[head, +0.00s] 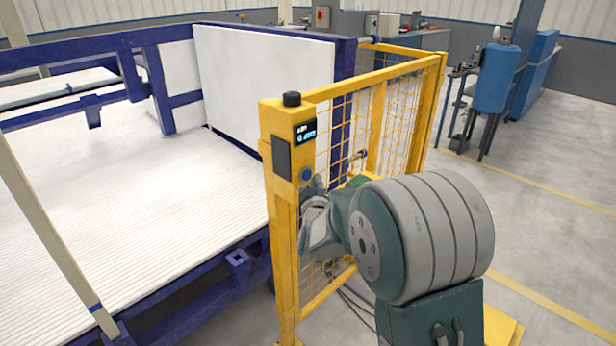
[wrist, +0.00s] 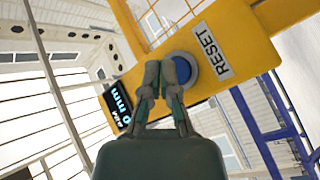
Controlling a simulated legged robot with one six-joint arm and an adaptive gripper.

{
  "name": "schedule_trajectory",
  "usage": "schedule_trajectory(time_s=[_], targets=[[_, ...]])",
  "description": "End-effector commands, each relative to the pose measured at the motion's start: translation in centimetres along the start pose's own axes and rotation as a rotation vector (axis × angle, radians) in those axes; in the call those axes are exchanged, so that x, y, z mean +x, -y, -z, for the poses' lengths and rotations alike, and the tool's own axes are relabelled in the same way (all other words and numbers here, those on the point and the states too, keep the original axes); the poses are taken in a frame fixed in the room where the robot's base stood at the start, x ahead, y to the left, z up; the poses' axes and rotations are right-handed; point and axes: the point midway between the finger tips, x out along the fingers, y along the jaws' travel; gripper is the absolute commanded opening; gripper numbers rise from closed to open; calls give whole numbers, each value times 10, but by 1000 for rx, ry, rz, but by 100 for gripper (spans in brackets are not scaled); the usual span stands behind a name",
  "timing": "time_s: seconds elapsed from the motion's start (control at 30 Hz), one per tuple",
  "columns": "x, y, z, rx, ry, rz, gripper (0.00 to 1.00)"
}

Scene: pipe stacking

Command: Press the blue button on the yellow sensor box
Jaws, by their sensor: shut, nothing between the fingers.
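The yellow sensor box (head: 290,112) sits at the top of a yellow fence post. The round blue button (head: 306,174) is on its face, below a small dark display. In the wrist view the blue button (wrist: 189,69) shows beside a RESET label, on the yellow face (wrist: 215,100). My gripper (wrist: 160,70) is shut and empty. Its fingertips overlap the left side of the button in that view; I cannot tell whether they touch it.
A yellow mesh fence (head: 385,115) runs back from the post, close beside my arm. A blue-framed rack (head: 185,300) with many white pipes (head: 130,190) fills the left. Open floor (head: 550,230) lies to the right.

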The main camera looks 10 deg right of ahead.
Motion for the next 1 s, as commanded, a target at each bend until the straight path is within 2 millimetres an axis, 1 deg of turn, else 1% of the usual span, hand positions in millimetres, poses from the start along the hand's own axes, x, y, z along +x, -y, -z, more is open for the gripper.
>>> schedule_trajectory(time_s=[1.0], targets=[[6,3,5,0,0,0,0]])
